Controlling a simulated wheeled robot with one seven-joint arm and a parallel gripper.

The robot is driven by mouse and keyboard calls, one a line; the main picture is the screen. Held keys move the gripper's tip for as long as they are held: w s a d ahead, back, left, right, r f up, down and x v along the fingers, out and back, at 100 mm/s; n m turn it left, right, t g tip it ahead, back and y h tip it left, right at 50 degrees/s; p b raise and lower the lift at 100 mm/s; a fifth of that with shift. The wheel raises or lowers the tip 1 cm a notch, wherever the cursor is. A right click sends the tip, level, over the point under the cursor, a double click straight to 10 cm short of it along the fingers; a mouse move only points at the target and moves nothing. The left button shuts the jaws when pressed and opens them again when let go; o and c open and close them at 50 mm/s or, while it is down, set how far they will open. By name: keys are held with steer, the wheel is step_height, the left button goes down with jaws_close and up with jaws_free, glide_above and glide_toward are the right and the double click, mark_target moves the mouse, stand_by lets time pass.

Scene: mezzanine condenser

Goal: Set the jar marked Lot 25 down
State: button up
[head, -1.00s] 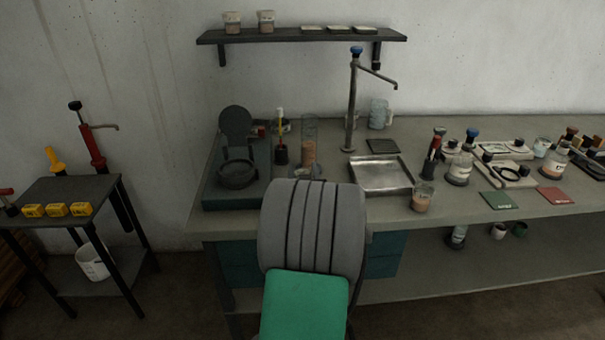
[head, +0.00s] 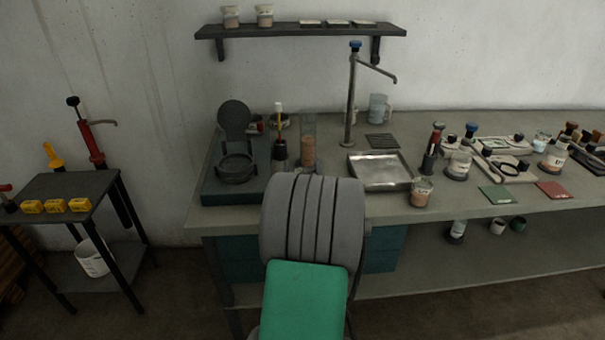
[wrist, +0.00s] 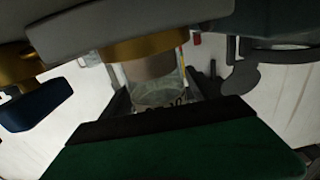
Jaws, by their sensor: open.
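In the wrist view a clear glass jar (wrist: 158,92) with brownish contents shows between the dark fingers of my gripper (wrist: 160,98). The fingers are open, one on each side of it; I cannot tell whether either touches it. Dark marks show near its edge, but I cannot read them as a lot number. In the head view my grey and green arm hides my gripper and whatever is at it. Another jar with brownish contents (head: 421,192) stands at the bench's front edge, right of the metal tray.
The grey bench (head: 460,215) holds a metal tray (head: 380,172), a tall glass cylinder (head: 308,152), a dark round device (head: 236,168) and a tap (head: 350,105). Bottles and tools crowd its right side. A wall shelf (head: 300,33) carries two jars. A small black table (head: 70,188) stands left.

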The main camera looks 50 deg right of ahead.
steer(key=shift+s+a, duration=0.25)
steer(key=shift+s, duration=0.05)
steer(key=b+v, duration=0.2)
steer(key=v, duration=0.9)
steer(key=shift+s+a+b, duration=0.1)
steer(key=shift+a+b, duration=0.05)
steer(key=shift+b, duration=0.2)
